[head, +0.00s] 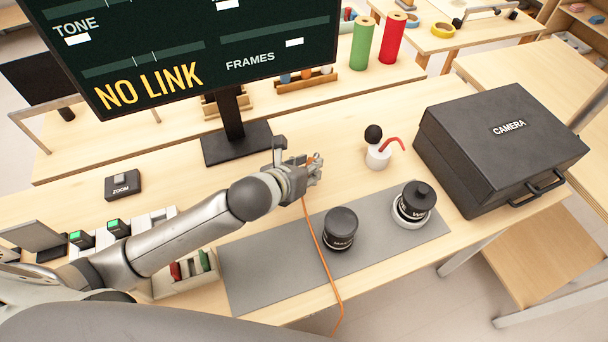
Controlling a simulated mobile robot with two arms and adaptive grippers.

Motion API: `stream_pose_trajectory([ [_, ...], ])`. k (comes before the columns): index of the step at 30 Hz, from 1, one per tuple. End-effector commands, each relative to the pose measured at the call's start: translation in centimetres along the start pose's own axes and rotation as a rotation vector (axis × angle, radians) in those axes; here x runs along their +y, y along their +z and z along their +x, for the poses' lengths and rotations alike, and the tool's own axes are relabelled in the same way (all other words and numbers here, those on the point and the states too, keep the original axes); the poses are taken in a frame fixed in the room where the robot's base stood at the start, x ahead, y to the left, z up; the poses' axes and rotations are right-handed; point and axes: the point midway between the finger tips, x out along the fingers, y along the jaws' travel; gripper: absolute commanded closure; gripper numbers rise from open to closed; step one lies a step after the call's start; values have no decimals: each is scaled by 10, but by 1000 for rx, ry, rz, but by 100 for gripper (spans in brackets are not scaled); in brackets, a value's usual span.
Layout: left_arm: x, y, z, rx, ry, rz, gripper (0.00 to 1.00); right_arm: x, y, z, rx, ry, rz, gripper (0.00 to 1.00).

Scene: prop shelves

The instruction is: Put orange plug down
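My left gripper (314,169) is above the table in front of the monitor stand. A bit of the orange plug (309,159) shows between its fingers, and the gripper looks shut on it; the fingers hide most of the plug. The plug's orange cable (316,236) hangs below the gripper, crosses the grey mat (270,257) and runs over the table's front edge. My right gripper is not in view.
Two black lenses (341,228) (415,201) stand on the mat, the right one on a white ring. A zoom box (123,185) sits left. Bare table lies between stand and pot.

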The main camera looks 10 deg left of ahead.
Motion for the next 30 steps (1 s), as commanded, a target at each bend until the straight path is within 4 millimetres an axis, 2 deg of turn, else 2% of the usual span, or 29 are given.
stream_pose_trajectory([
  [6, 15, -12, 14, 4, 2, -3, 100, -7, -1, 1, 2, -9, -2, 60],
  [12, 18, -30, 28, 0, 0, -2, 100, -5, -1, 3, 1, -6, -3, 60],
  [23, 18, -32, 29, -1, 0, 1, 100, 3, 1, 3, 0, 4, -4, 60],
  [24, 18, -32, 29, -1, 0, 0, 71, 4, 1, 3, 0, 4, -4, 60],
  [28, 18, -32, 29, -1, 0, 0, 55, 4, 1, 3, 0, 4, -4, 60],
  [30, 18, -32, 29, -1, 0, 0, 52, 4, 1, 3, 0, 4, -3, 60],
])
